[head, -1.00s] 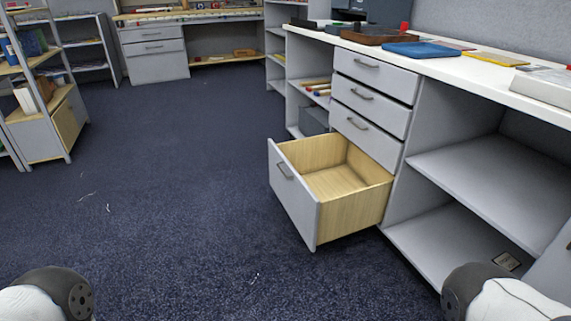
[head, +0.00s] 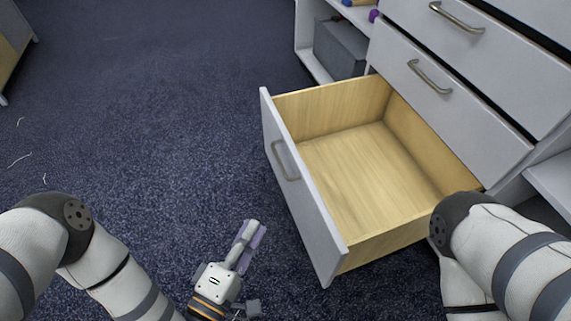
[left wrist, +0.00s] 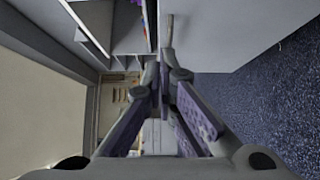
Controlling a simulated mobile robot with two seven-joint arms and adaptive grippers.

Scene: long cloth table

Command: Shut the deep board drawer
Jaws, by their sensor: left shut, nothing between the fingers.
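The deep board drawer (head: 300,185) is the lowest in the grey cabinet and stands far open, with its light wooden inside bare. Its grey front has a metal bar handle (head: 283,160). My left gripper (head: 252,232) is shut and empty, low over the carpet, to the left of the drawer front and apart from it in the head view. In the left wrist view its closed fingers (left wrist: 162,75) show in the middle, with a pale grey panel behind them to the upper right. My right arm reaches over the drawer's near right corner; its gripper is out of view.
Closed drawers (head: 450,85) with bar handles sit above the open one. A grey box (head: 341,48) stands on a low shelf to the left of them.

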